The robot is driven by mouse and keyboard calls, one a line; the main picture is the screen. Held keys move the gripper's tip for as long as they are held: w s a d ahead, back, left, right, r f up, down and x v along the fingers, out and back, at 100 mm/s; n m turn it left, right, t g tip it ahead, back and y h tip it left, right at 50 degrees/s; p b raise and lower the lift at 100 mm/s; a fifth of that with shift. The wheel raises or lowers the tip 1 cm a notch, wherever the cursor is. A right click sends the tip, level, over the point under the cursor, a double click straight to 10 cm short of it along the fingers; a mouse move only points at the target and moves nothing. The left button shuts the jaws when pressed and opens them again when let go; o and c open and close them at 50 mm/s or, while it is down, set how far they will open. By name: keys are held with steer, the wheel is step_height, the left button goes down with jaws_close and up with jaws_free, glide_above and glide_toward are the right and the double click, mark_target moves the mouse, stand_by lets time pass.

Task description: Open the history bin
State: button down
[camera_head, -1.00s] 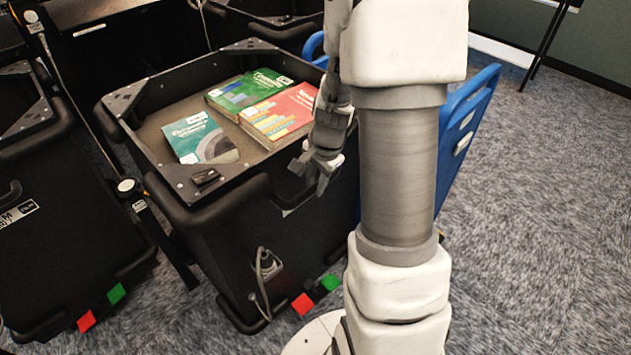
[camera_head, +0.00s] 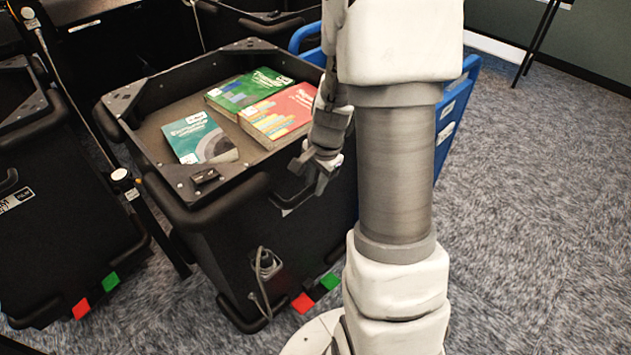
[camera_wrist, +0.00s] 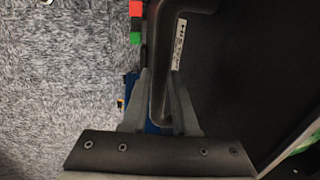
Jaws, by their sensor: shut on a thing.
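A black wheeled bin (camera_head: 235,215) with an open top stands in front of me in the head view. It holds a green book (camera_head: 248,90), a red book (camera_head: 283,112) and a teal book (camera_head: 200,139). My gripper (camera_head: 311,180) is at the bin's near right side, at the top. In the wrist view my gripper (camera_wrist: 165,80) is shut on the bin's dark handle bar (camera_wrist: 160,62), with one finger on each side. A small white label (camera_wrist: 180,42) is on the bin wall; its text is too small to read. The handle's gripped part is partly hidden by my fingers.
Another black bin (camera_head: 55,225) stands to the left, with a gap of carpet between. A blue bin (camera_head: 452,125) stands behind my arm. Red (camera_head: 302,302) and green (camera_head: 331,281) pedals sit low on the held bin. The carpet (camera_head: 540,210) to the right is free.

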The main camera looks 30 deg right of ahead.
stand_by(0.3)
steer(key=c, duration=0.7)
jaws_free()
steer(key=s+r+p, duration=0.1)
steer(key=r, duration=0.4)
steer(key=s+r+p, duration=0.1)
steer(key=r+p, duration=0.1)
steer(key=r, duration=0.4)
steer(key=s+d+r+p, duration=0.1)
steer(key=r+p, duration=0.1)
steer(key=r, duration=0.4)
steer(key=shift+s, duration=0.15)
steer(key=s+a+r+n+t+p, duration=0.1)
steer(key=s+a+r+n+p, duration=0.1)
steer(key=s+a+r+n, duration=0.2)
steer(key=s+a+r+n+t+p, duration=0.1)
steer(key=s+a+r+n+p, duration=0.2)
steer(key=r, duration=0.5)
steer(key=s+a+r+n+t+p, duration=0.1)
steer(key=s+a+r+n+p, duration=0.1)
steer(key=s+a+r+n, duration=0.4)
steer(key=shift+a+r+n+h+p, duration=0.2)
steer(key=shift+n+h+p, duration=0.15)
steer(key=shift+n, duration=0.55)
